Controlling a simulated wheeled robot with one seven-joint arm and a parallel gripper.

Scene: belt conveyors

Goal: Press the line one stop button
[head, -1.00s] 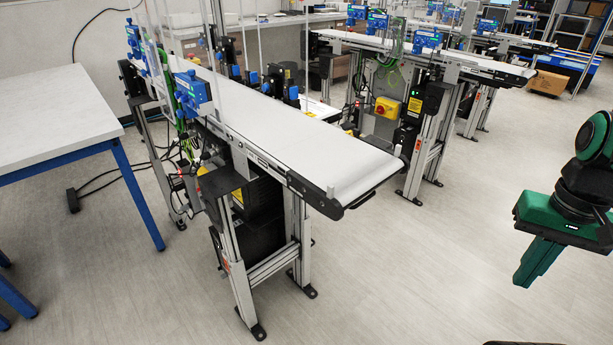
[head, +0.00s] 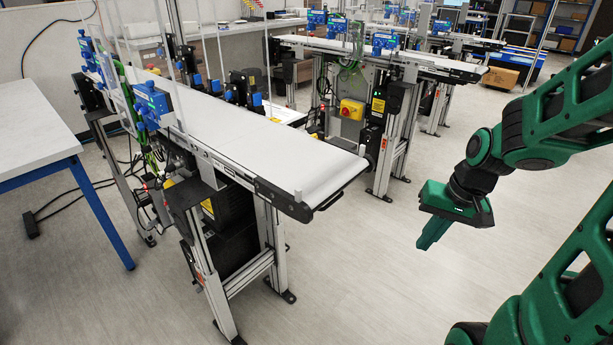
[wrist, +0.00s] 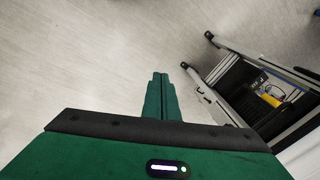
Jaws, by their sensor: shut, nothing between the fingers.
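A yellow box with a red stop button (head: 352,108) is mounted on the frame of the second conveyor, beyond the nearest one. A smaller red and yellow button (head: 153,69) shows at the far side of the nearest conveyor, partly behind its fittings. I cannot read which line either belongs to. My green gripper (head: 427,243) hangs over bare floor, right of the nearest conveyor's end and apart from both buttons. Its fingers are shut and empty; they also show together in the wrist view (wrist: 160,77).
The nearest white belt conveyor (head: 270,152) stands between me and the left button; its legs also show in the wrist view (wrist: 238,86). A blue-legged table (head: 35,140) is at the left. Floor is clear between the nearest conveyor and my arm.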

